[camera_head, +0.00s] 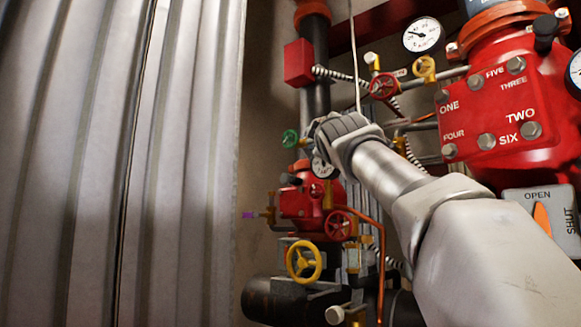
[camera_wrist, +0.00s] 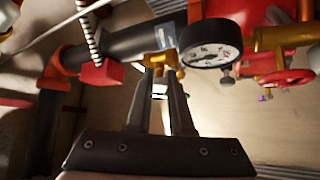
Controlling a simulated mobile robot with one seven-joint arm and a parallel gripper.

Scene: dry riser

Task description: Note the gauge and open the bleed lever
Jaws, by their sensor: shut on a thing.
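My gripper (camera_wrist: 162,72) has its two fingers close together on a brass-yellow fitting (camera_wrist: 160,62) in the wrist view. The fitting's shape is partly hidden by the fingertips, and I cannot tell for certain that it is the bleed lever. A round white-faced gauge (camera_wrist: 212,44) with a black rim sits just right of the fingertips; its needle is too small to read. In the head view my wrist hides the fingers and part of this gauge (camera_head: 322,167). An orange lever (camera_head: 542,218) is on a plate marked OPEN and SHUT at the right.
Red handwheels (camera_head: 340,225), a yellow handwheel (camera_head: 303,262) and a green handwheel (camera_head: 290,139) crowd the pipework around my gripper. Another gauge (camera_head: 424,36) is higher up, beside the red numbered valve body (camera_head: 510,100). A corrugated metal panel (camera_head: 120,160) fills the left side.

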